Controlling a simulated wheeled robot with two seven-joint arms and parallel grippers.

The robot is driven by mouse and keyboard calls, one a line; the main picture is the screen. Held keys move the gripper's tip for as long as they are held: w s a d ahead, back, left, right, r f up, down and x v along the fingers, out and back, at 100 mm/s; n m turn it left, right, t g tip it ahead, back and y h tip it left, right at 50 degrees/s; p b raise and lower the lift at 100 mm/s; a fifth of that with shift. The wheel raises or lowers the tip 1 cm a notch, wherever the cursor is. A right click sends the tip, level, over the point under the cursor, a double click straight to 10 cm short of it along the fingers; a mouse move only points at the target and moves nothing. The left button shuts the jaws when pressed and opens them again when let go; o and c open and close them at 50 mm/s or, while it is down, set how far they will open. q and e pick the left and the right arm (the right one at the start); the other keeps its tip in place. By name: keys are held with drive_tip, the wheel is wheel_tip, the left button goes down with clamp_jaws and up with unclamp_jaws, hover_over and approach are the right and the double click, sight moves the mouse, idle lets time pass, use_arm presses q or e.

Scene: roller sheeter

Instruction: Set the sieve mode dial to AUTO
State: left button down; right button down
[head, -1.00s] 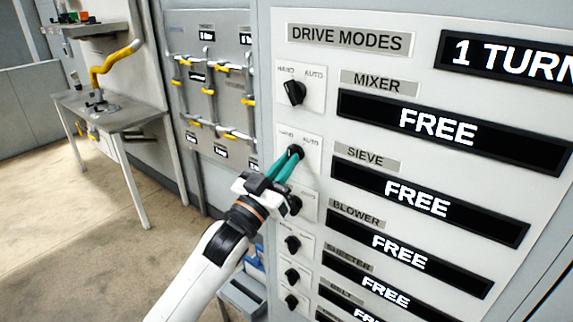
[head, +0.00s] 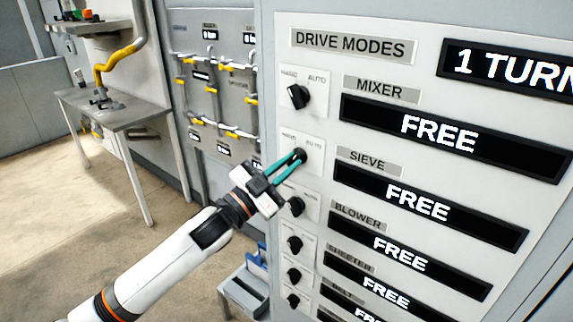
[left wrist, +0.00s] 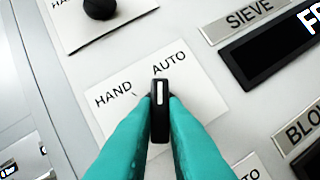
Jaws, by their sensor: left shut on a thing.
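The sieve mode dial (head: 300,154) is a black knob on a white plate marked HAND and AUTO, left of the SIEVE label (head: 374,161). My left gripper (head: 297,158) has its teal fingers shut on the knob, one on each side. In the left wrist view the knob (left wrist: 159,112) stands between the fingertips, its white line pointing up toward the AUTO mark (left wrist: 168,61). The HAND mark (left wrist: 113,97) lies to its left. The sieve display (head: 418,208) reads FREE. My right gripper is not in view.
The mixer dial (head: 298,96) is just above, and the blower dial (head: 295,206) is close below my left gripper. More dials run down the panel. A grey table (head: 112,110) and open floor are at the left.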

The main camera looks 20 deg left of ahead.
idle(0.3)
use_arm(q)
drive_tip(key=c, duration=1.5)
unclamp_jaws()
drive_tip(key=shift+o, duration=0.2)
drive_tip(key=b+v, duration=0.5)
drive_tip(key=v, duration=0.7)
